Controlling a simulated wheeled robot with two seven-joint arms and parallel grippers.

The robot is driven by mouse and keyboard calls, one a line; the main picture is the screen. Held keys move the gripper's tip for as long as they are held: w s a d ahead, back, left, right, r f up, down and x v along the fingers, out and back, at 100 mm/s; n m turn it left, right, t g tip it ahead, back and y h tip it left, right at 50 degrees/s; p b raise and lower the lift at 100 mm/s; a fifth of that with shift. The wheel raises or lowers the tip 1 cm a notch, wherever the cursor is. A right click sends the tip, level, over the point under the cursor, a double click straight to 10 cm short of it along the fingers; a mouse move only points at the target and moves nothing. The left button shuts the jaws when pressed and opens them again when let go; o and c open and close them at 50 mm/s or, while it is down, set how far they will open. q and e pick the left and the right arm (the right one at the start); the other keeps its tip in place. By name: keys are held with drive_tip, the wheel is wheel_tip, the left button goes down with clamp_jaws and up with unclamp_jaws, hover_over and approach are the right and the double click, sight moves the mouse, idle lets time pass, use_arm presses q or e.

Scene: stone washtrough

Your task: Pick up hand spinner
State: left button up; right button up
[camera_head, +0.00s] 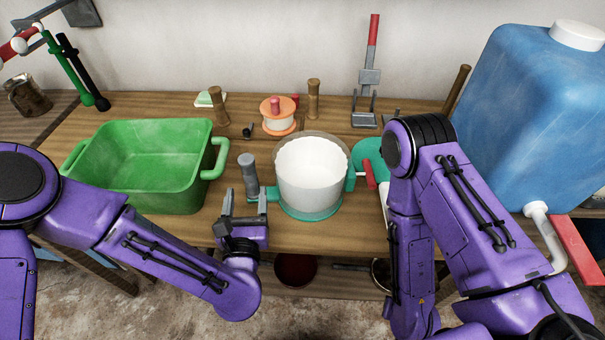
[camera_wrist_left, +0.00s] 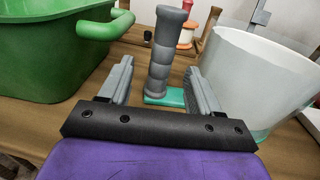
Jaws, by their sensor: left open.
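The hand spinner appears to be the white tub (camera_head: 311,172) on a teal base (camera_head: 310,212), in the middle of the counter. An upright grey ribbed grip (camera_head: 247,172) stands at its left on a teal piece; a red handle (camera_head: 369,174) shows at its right. In the left wrist view the grip (camera_wrist_left: 163,55) rises between the fingers, with the tub (camera_wrist_left: 255,80) to the right. My left gripper (camera_head: 246,194) is open at the grip, with no clear contact; it also shows in the left wrist view (camera_wrist_left: 161,88). My right gripper is not visible; only its arm shows.
A green basin (camera_head: 150,194) stands close on the left, its handle near my left gripper. Behind are a spool (camera_head: 278,125), wooden posts (camera_head: 313,98) and a red-handled metal tool (camera_head: 368,75). A large blue container (camera_head: 535,110) fills the right.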

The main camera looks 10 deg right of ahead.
sight(250, 171)
use_arm(q)
drive_tip(key=shift+w+d+r+p, duration=0.15)
drive_tip(key=shift+w, duration=0.4)
drive_tip(key=shift+w+d+r+p, duration=0.1)
drive_tip(key=shift+w+p, duration=0.05)
drive_tip(key=shift+w, duration=0.35)
drive_tip(key=w, duration=0.2)
drive_tip(key=w+d+p, duration=0.1)
drive_tip(key=w+p, duration=0.1)
drive_tip(key=w, duration=0.1)
drive_tip(key=shift+w+d+f, duration=0.2)
drive_tip(key=shift+w+f, duration=0.05)
drive_tip(key=shift+w, duration=0.05)
clamp_jaws()
